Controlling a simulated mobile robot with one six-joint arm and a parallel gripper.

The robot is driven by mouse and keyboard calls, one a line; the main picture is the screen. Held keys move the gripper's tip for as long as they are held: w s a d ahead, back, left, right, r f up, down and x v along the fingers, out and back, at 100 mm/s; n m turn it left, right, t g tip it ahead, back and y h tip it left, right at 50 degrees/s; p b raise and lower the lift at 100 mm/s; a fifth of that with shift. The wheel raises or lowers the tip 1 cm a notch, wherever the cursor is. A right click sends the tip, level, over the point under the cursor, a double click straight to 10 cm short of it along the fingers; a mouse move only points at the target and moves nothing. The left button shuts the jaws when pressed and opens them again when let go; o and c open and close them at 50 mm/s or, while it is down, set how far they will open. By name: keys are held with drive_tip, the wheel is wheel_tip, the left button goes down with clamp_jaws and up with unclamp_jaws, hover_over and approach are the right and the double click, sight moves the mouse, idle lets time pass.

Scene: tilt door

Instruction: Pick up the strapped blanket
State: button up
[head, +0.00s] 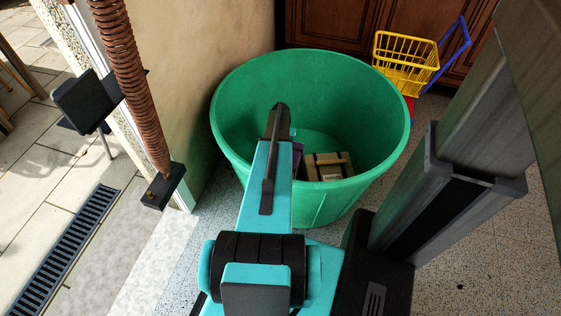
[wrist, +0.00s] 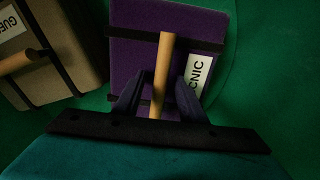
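A purple strapped blanket (wrist: 145,60) with dark straps, a wooden bar handle (wrist: 163,70) and a white label reading "...CNIC" lies in the green tub. A beige strapped bundle (wrist: 60,65) with a wooden handle and a label lies to its left in the wrist view. My gripper (wrist: 158,100) is open, its two dark fingers on either side of the purple blanket's handle, with gaps showing. In the head view my arm hides the gripper and most of the purple blanket (head: 298,161); the beige bundle (head: 333,169) shows beside it.
The round green tub (head: 365,120) has high walls around the bundles and my arm reaches over its rim. A yellow basket (head: 404,62) with a blue handle stands behind it at right. A wall stands at left, and wooden cabinets (head: 340,22) behind.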

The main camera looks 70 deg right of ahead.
clamp_jaws()
drive_tip(key=shift+r, duration=0.1)
idle(1.2)
